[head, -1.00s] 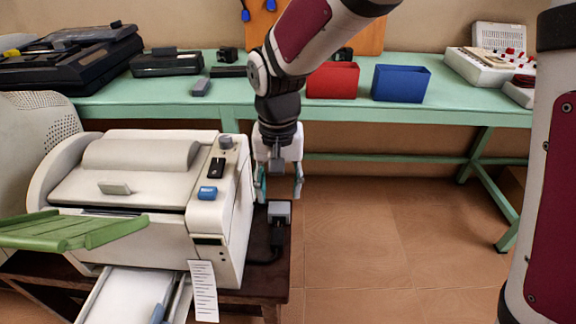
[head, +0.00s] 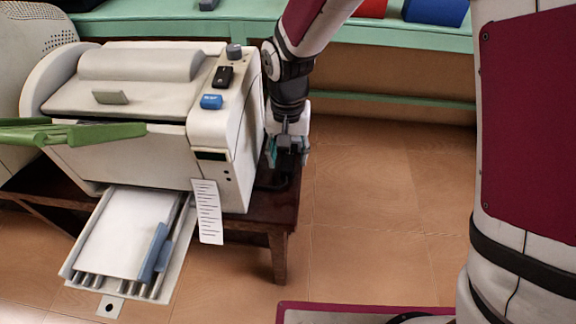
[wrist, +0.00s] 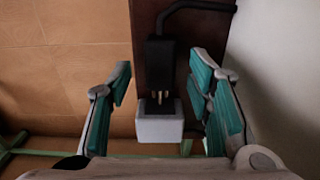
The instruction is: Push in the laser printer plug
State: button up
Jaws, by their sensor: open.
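The laser printer (head: 140,100) is a white machine at the left of the head view. In the wrist view a black plug (wrist: 160,62) with a cable lies near a pale socket box (wrist: 160,127). Its metal pins show between plug body and socket; I cannot tell whether their tips are inside it. My gripper (head: 288,152) is open beside the printer's right side. In the wrist view its teal-padded fingers (wrist: 160,82) stand on either side of the plug and socket, with gaps to the plug. In the head view the gripper hides most of the plug and socket.
The printer stands on a dark wooden table (head: 270,212), with its right wall close to my gripper. A paper tray (head: 90,264) sticks out in front. A green bench (head: 400,36) runs behind. The floor to the right is clear.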

aim_at(289, 151)
jog(key=shift+f+b, duration=0.4)
jog(key=shift+f, duration=1.05)
grip_shut()
jog(key=shift+w+r+p, duration=0.1)
jog(key=shift+w+p, duration=0.5)
jog(key=shift+w, duration=1.2)
grip_release()
notch_tip(289, 151, up, 12)
